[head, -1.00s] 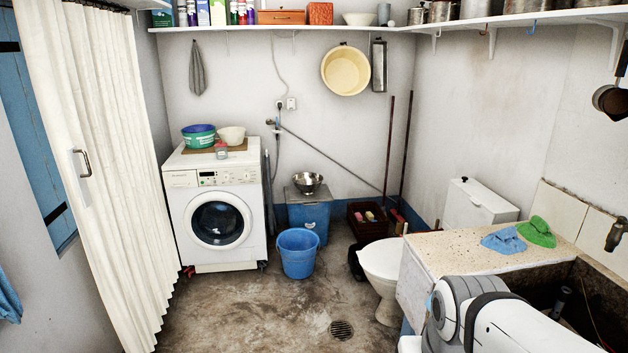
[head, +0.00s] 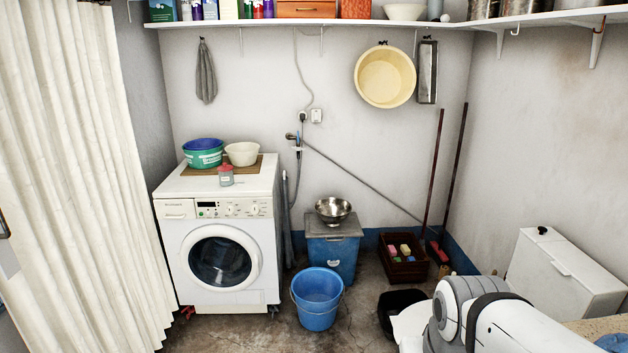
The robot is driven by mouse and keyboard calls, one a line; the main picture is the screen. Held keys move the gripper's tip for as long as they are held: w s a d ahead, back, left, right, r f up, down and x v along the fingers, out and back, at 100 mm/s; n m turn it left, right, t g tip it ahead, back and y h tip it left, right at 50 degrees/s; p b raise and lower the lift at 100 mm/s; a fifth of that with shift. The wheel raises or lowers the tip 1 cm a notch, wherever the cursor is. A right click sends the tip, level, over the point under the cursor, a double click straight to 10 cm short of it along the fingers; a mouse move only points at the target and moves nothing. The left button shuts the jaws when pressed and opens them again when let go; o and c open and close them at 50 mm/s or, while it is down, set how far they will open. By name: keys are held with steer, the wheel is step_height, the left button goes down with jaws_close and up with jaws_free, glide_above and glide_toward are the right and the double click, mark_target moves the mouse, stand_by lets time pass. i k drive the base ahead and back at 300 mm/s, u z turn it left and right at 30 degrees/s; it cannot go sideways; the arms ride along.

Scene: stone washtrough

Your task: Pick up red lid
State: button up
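A small jar with a red lid (head: 225,168) stands near the front edge of the washing machine's top, at left centre in the head view. The lid sits on top of the clear or greyish jar body (head: 226,178). The washing machine (head: 223,255) is white with a round door. My arm reaches in at the bottom right of the head view, but my gripper is out of the frame, so whether it holds anything is hidden.
Green and blue basins (head: 203,154) and a cream bowl (head: 242,153) stand behind the jar on a brown mat. A blue bucket (head: 317,300) is on the floor right of the machine. A blue bin (head: 333,255) carries a steel bowl (head: 333,209). A toilet cistern (head: 564,272) is at right.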

mark_target(225, 167)
steer(key=u, duration=0.3)
steer(key=i, duration=1.5)
steer(key=u, duration=1)
steer(key=i, duration=1.95)
steer(key=u, duration=0.55)
